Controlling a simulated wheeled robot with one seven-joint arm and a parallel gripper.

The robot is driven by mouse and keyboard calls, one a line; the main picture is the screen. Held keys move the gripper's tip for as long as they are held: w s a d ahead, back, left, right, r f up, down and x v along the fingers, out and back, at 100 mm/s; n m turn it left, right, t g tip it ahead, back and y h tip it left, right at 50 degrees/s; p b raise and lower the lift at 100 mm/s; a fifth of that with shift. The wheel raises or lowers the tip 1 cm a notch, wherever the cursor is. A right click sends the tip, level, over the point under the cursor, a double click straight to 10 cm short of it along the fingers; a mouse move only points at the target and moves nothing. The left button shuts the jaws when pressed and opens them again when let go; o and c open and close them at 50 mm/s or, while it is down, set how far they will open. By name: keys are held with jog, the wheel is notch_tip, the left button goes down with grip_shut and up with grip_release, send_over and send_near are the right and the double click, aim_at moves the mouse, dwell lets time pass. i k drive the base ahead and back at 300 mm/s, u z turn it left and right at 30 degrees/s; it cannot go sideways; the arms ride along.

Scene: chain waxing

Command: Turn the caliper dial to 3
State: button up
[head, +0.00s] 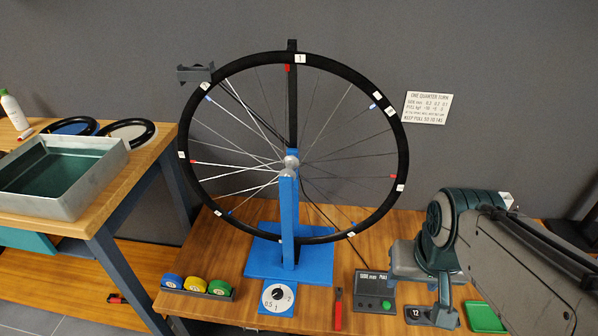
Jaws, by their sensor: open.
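The caliper dial (278,296) is a round white face with a black knob in its middle, at the front foot of the blue wheel stand. I can read 0.5, 1 and 2 on it. The knob's pointer is too small to tell for certain, and I cannot make out a 3. My gripper (437,298) is at the right, pointing down over the bench near a black piece marked 12 (414,313). It is open and well to the right of the dial, not touching it. Its fingertips are partly hard to make out.
A spoked wheel (398,150) stands upright in the blue stand (289,225). Left of the dial is a rack of coloured rolls (197,287). Right of it are a red-handled tool (338,309), a box with a green button (373,290) and a green tray (484,317). A metal tank (80,205) is at left.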

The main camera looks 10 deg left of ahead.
aim_at(278, 294)
jog(key=z, duration=0.55)
jog(key=k, duration=1.3)
jog(key=u, duration=0.15)
jog(key=i, duration=0.6)
jog(key=u, duration=0.85)
jog(key=i, duration=0.45)
jog(key=u, duration=0.15)
